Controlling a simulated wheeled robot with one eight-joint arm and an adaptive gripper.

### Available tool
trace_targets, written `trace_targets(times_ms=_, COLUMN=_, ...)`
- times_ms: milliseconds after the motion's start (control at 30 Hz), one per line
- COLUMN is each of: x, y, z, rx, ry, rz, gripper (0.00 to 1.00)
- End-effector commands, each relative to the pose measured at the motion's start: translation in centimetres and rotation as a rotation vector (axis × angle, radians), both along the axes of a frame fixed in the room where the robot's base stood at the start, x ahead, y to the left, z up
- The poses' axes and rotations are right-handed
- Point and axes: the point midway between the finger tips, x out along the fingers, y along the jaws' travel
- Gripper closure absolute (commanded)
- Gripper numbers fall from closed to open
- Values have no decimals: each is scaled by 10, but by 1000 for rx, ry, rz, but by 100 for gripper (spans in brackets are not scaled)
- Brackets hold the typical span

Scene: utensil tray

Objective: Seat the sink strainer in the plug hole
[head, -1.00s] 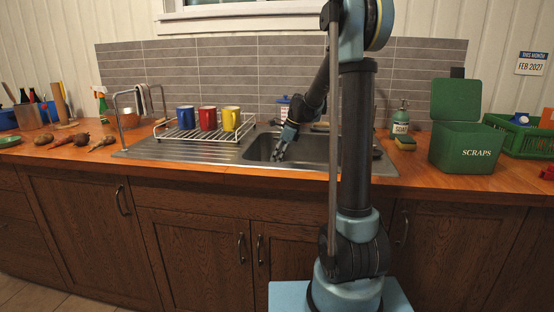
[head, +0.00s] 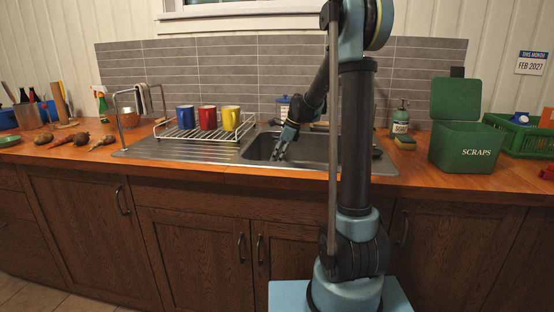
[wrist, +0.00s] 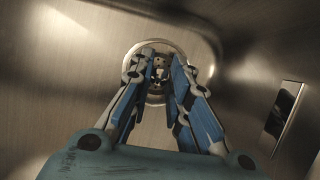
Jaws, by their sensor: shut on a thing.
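The sink basin (wrist: 70,75) is bare brushed metal in the wrist view. Its round plug hole (wrist: 126,62) shows as a pale ring around a dark middle, upper centre. My gripper (wrist: 161,62) points down over it, its blue-padded fingers converging on a small metal piece with dark openings, which looks like the sink strainer (wrist: 158,75). The strainer overlaps the hole in this view; the fingers partly hide it, and I cannot tell whether it touches the hole. In the head view my gripper (head: 279,154) reaches down into the sink; the strainer cannot be made out there.
A dish rack (head: 185,134) with blue, red and yellow mugs stands left of the basin. A soap bottle (head: 400,120) and sponge (head: 405,143) are to its right, near the green scraps bin (head: 465,148). A dark rectangular slot (wrist: 284,110) marks the basin wall.

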Motion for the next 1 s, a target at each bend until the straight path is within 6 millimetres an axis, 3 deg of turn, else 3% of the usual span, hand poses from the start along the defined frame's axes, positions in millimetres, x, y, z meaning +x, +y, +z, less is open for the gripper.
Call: trace_targets(times_ms=1000, x=0, y=0, z=-8, rx=0, ry=0, rz=0, gripper=100)
